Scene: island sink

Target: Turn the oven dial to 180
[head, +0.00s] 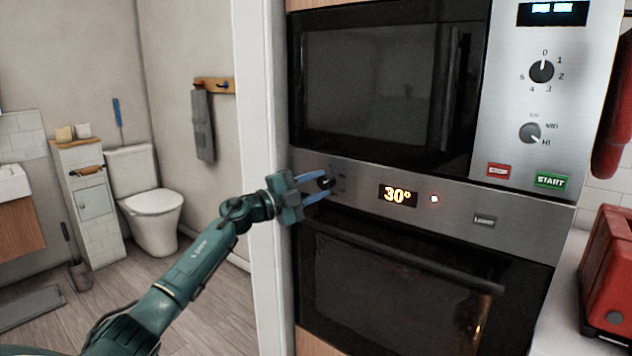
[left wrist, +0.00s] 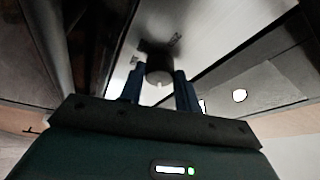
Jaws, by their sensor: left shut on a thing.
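The oven dial (head: 325,182) is a small dark knob at the left of the oven's steel control panel. My left gripper (head: 322,187) reaches it from the left, with its blue fingers shut on the dial's two sides. In the left wrist view the dial (left wrist: 160,68) sits between the two blue fingers (left wrist: 159,88), with a small light mark on its edge. The oven display (head: 397,195) reads 30°. Dim markings beside the dial are too small to read. My right gripper is not in view.
The oven door with its handle (head: 410,258) lies below the panel, and a microwave (head: 380,85) with its own knobs is above. A white door frame (head: 262,150) stands close to my left arm. A red toaster (head: 608,275) is at the right.

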